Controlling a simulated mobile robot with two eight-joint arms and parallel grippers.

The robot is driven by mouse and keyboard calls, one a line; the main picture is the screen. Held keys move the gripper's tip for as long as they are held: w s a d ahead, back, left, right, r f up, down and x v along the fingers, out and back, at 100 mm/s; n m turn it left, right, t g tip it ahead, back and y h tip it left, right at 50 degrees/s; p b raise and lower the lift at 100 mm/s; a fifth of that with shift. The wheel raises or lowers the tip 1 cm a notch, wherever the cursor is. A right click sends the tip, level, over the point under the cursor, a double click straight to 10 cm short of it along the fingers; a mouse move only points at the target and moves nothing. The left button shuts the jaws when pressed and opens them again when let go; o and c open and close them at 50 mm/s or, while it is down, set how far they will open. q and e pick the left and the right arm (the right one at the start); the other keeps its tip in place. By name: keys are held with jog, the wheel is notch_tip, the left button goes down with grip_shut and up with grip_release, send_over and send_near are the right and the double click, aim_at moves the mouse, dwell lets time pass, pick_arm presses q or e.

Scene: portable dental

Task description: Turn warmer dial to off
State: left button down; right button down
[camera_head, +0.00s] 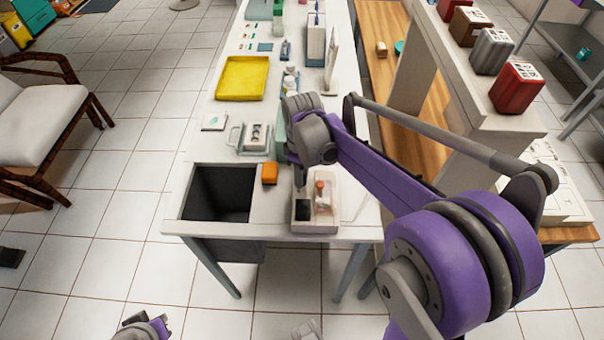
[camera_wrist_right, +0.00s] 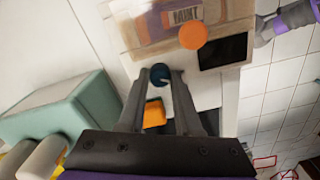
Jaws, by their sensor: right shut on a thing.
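The warmer appears to be the pale box (camera_head: 314,226) at the near right corner of the long table, with a dark square panel and an orange-topped item. In the right wrist view its dark panel (camera_wrist_right: 222,52) and an orange round top (camera_wrist_right: 193,36) show at the top. A dark blue round dial (camera_wrist_right: 159,71) with a pale mark sits between the fingertips of my right gripper (camera_wrist_right: 160,77), which is shut on it. In the head view this gripper (camera_head: 301,188) points down at the box, partly hidden. Part of my left arm shows at the bottom left; its fingers are unclear.
An orange block (camera_head: 269,173) stands left of the box, beside a dark open bin (camera_head: 218,192). A grey-white device (camera_head: 253,138) and a yellow tray (camera_head: 242,78) are farther back. A shelf with several canisters is on the right.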

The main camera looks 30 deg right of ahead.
jog(key=c, duration=0.6)
grip_release()
jog(key=shift+r, duration=0.1)
notch_tip(320, 180, up, 11)
jog(key=p, duration=0.1)
jog(key=shift+s+a, duration=0.1)
